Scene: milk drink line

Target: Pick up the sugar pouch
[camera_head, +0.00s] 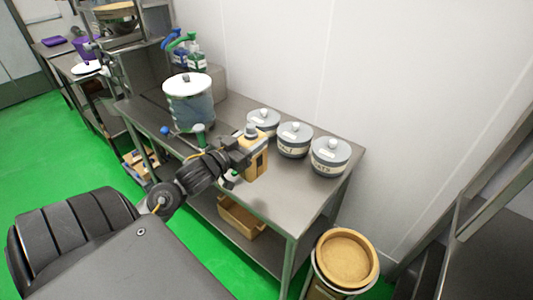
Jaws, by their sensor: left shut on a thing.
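The sugar pouch seems to be the tan, boxy packet (258,162) over the right half of the steel table (285,199). My left gripper (243,152) reaches in from the left and is shut on it. The gripper's dark body hides the packet's left side. I cannot tell whether the packet's bottom touches the table. My right gripper is not in view.
Three grey lidded canisters (295,140) stand along the table's back edge, close behind the packet. A large white-lidded container (189,104) stands to the left. A wooden box (238,216) sits on the lower shelf. A round bin (346,259) stands right of the table.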

